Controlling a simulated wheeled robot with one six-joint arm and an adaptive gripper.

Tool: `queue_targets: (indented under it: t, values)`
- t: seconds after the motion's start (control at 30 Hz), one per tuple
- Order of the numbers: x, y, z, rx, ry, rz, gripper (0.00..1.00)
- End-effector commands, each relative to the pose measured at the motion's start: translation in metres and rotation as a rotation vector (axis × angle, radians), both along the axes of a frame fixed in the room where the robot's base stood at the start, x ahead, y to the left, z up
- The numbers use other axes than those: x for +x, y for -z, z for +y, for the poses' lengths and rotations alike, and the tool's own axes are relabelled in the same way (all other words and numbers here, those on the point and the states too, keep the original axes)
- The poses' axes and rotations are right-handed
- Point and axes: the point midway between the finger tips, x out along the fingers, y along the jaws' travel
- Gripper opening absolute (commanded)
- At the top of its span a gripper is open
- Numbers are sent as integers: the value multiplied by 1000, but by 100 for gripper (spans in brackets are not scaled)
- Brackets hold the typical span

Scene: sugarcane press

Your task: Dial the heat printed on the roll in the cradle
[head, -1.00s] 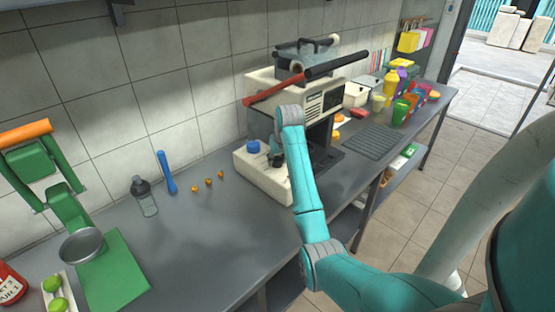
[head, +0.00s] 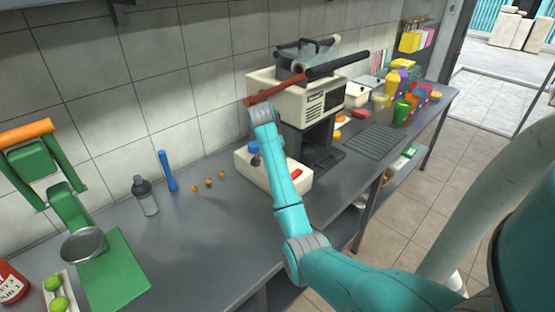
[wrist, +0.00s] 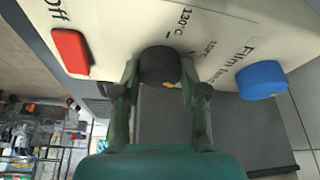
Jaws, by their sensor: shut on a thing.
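The cream sealing machine (head: 305,104) stands on the counter against the wall. In the wrist view its front panel (wrist: 115,22) carries a black dial (wrist: 160,66) with a small yellow mark, between a red switch (wrist: 70,52) and a blue knob (wrist: 262,80). Print reading 130°C and a second, smaller temperature shows beside the dial. My gripper (wrist: 160,84) is shut on the black dial, one finger on each side. In the head view my arm mostly hides the gripper and dial.
A long lever (head: 338,65) with a black grip and red end crosses the machine's top. A bottle (head: 145,196), blue stick (head: 167,172) and small orange pieces stand to the left. Colourful cups (head: 401,112) stand to the right.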

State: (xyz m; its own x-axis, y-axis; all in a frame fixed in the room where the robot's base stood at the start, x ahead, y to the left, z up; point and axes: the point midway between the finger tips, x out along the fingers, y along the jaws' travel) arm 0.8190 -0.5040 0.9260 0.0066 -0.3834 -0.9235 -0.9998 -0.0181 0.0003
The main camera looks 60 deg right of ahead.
Motion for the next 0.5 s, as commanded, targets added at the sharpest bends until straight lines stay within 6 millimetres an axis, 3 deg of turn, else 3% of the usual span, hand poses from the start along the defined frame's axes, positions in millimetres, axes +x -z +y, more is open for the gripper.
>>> queue_targets:
  t: [0.5]
  values:
    - [3,0,0,1,450,1,8]
